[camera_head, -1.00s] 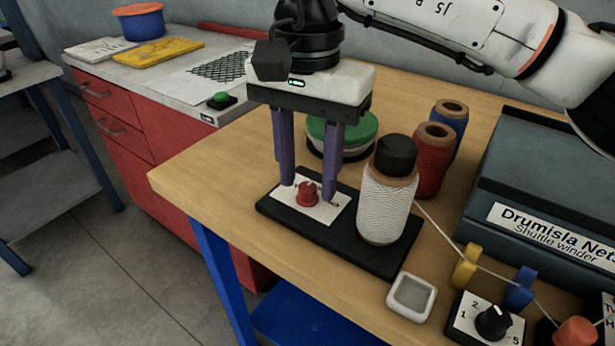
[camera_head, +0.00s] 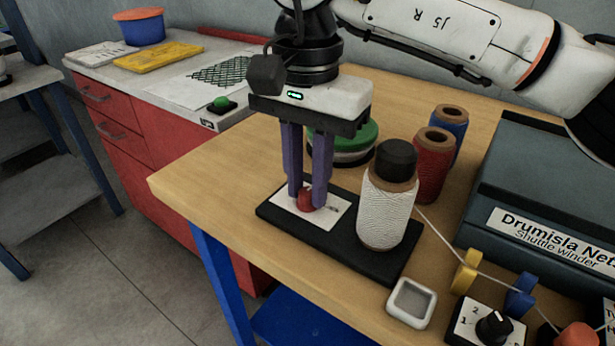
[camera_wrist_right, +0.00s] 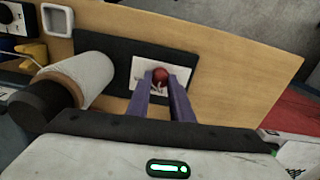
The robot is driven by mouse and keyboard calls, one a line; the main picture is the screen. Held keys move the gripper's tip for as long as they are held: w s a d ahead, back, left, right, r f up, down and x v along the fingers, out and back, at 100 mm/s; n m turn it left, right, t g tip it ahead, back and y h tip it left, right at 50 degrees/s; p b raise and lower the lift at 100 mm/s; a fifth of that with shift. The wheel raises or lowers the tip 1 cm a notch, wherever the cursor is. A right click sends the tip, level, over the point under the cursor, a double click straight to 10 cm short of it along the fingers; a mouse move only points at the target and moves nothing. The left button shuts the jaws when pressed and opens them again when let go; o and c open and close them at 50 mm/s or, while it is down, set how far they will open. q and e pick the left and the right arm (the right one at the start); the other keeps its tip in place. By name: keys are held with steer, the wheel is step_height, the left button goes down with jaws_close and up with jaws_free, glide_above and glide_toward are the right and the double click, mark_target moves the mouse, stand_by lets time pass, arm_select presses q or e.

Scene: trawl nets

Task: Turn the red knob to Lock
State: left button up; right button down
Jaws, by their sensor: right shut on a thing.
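The red knob (camera_head: 306,200) sits on a white label plate (camera_head: 327,217) on a black base (camera_head: 345,240). The knob also shows in the right wrist view (camera_wrist_right: 160,77). My right gripper (camera_head: 307,205) points down over it, its two purple fingers shut on the knob's sides; the wrist view shows the fingertips (camera_wrist_right: 160,82) at either side of it. The fingers and small size hide the label's marks, so I cannot read Lock or the knob's exact setting. My left gripper is in neither view.
A white twine spool (camera_head: 386,210) with a black cap stands on the same base, close right of my fingers. A green-topped reel (camera_head: 352,135) is behind. Red (camera_head: 432,165) and blue (camera_head: 449,125) spools stand farther back. A grey tray (camera_head: 410,303) lies in front. The table's left side is clear.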

mark_target(307, 191)
steer(key=m, duration=0.5)
steer(key=shift+m+p, duration=0.3)
steer(key=shift+p, duration=0.1)
steer(key=m, duration=0.5)
steer(key=shift+m, duration=0.3)
steer(key=c, duration=1.6)
jaws_free()
steer(key=shift+o, duration=0.2)
steer(key=shift+r, duration=0.1)
step_height(307, 191, up, 10)
steer(key=p, duration=0.2)
